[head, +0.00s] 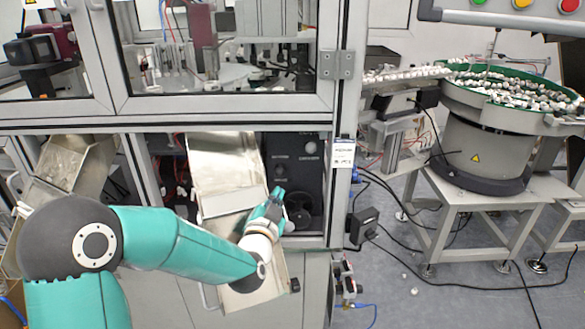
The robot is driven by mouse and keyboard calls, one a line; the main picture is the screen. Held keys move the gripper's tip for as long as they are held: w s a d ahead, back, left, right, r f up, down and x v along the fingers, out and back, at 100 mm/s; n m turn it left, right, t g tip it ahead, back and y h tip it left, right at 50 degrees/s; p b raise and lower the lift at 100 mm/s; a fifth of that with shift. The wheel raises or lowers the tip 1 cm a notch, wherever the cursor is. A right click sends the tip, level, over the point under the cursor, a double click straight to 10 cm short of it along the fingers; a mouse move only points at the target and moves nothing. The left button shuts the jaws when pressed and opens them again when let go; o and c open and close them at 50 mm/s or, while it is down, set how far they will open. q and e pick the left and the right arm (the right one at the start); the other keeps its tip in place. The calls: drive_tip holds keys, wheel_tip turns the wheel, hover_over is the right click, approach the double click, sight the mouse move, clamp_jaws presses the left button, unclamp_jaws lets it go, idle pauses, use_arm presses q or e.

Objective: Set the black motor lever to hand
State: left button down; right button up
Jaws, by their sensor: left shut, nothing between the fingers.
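A black panel (308,172) with small round knobs or markings and a large round dark part (298,212) low on it sits in the machine's lower opening. My left gripper (278,192), teal and dark, is in front of the panel's left side, shut and empty. Its wrist covers part of the chute and of the panel's lower left. I cannot make out the black motor lever for certain; it may be on this panel or hidden behind the gripper. I cannot tell whether the gripper touches the panel. My right gripper is out of view.
A metal chute (222,160) stands left of the panel, under my left forearm. The grey door frame (340,215) bounds the panel on the right. A bowl feeder (485,140) full of caps stands at right. Cables cross the floor; a cap lies there.

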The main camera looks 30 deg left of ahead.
use_arm(q)
drive_tip(key=r+p+x, duration=0.1)
drive_tip(key=p+x, duration=0.1)
drive_tip(key=x, duration=0.8)
drive_tip(key=shift+a+r+p, duration=0.25)
drive_tip(key=shift+a+p, duration=0.05)
drive_tip(key=shift+p, duration=0.05)
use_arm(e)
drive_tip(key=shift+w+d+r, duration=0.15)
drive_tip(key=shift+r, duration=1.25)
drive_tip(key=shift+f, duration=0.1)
use_arm(q)
drive_tip(key=f+b, duration=0.1)
drive_tip(key=b, duration=0.1)
drive_tip(key=f+b, duration=0.1)
drive_tip(key=b, duration=0.1)
drive_tip(key=s+f+b, duration=0.1)
drive_tip(key=b, duration=0.2)
drive_tip(key=shift+s+d, duration=0.1)
drive_tip(key=shift+d, duration=0.3)
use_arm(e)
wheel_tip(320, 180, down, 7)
use_arm(q)
drive_tip(key=shift+s, duration=0.1)
drive_tip(key=v, duration=1.1)
drive_tip(key=shift+s+d, duration=0.25)
drive_tip(key=shift+s, duration=0.1)
